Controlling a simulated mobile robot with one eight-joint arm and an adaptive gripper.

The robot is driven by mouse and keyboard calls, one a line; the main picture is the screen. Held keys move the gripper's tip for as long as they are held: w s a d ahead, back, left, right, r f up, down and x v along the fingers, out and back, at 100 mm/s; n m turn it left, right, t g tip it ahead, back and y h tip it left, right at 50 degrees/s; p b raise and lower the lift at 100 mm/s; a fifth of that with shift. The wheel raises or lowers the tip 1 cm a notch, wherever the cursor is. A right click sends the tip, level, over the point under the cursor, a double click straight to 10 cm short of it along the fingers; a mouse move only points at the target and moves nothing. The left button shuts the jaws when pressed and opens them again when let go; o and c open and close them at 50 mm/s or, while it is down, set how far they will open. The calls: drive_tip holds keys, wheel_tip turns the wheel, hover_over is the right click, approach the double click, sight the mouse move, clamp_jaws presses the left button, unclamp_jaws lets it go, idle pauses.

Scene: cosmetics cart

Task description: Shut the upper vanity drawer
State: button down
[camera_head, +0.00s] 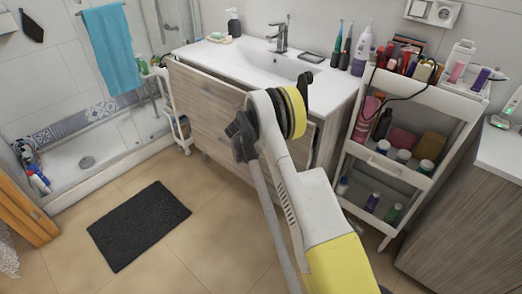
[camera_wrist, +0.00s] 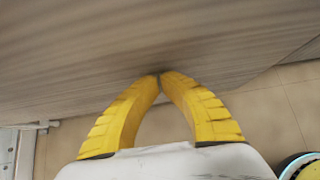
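The vanity's upper drawer has a wood-grain front (camera_head: 205,92) below the white countertop in the head view. Its top edge stands out a little from the counter, with a dark gap between, so it looks partly open. My arm covers its right part. In the wrist view a wood-grain panel (camera_wrist: 100,45) fills the upper area. My gripper (camera_wrist: 160,76) has its two yellow fingers together at the tips, with nothing seen between them. The tips are at or very near the panel; contact is unclear. In the head view my gripper cannot be made out behind the arm.
A white cart (camera_head: 392,165) with cosmetics stands close to the vanity's right side. The basin (camera_head: 275,65) is on top. A black mat (camera_head: 139,224) lies on the tiled floor at left. A wooden cabinet (camera_head: 460,210) is at far right. Floor before the vanity is clear.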

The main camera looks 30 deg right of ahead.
drive_tip(key=w+d, duration=0.2)
drive_tip(key=d, duration=0.4)
drive_tip(key=shift+d, duration=0.2)
drive_tip(key=shift+a, duration=0.1)
